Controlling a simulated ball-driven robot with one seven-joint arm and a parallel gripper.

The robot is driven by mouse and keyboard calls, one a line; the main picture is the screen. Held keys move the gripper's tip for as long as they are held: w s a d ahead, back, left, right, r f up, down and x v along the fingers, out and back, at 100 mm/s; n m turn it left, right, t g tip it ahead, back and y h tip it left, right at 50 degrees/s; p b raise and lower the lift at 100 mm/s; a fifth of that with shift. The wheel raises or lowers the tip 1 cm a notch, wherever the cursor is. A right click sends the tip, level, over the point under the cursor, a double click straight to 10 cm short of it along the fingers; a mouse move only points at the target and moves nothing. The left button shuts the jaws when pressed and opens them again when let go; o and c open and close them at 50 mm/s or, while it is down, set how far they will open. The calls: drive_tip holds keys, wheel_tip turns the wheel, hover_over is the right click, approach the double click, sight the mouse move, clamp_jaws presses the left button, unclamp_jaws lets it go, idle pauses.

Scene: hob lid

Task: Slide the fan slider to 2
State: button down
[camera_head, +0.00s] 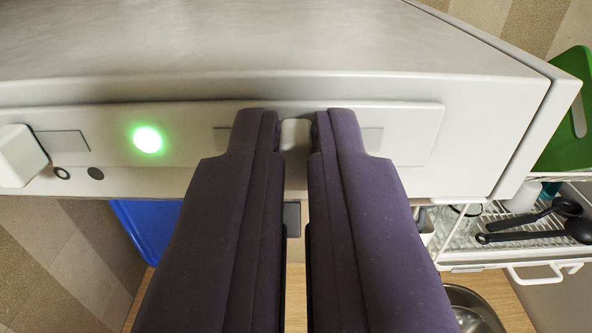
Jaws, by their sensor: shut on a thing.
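The fan slider (295,134) is a pale knob on the front strip (420,130) of the white hood. My gripper (295,124) has its two dark purple fingers on either side of the knob, shut on it. Parts of a grey track plate show to the left and right of the fingers. The fingers hide the middle of the track, and I can read no position numbers.
A green lamp (147,139) glows left of the slider. A white block-shaped control (20,156) sits at the far left, with a ring mark and a dark dot below. At right are a wire rack (480,238) with black utensils and a green board (568,118).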

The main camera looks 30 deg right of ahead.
drive_tip(key=shift+f+b, duration=0.1)
drive_tip(key=shift+b, duration=0.25)
drive_tip(key=shift+s+d, duration=0.25)
drive_tip(key=shift+d, duration=0.15)
drive_tip(key=c, duration=1.2)
unclamp_jaws()
drive_tip(key=shift+w+a, duration=0.1)
drive_tip(key=shift+a, duration=0.1)
drive_tip(key=shift+d, duration=0.1)
drive_tip(key=b+v, duration=0.2)
drive_tip(key=v, duration=0.6)
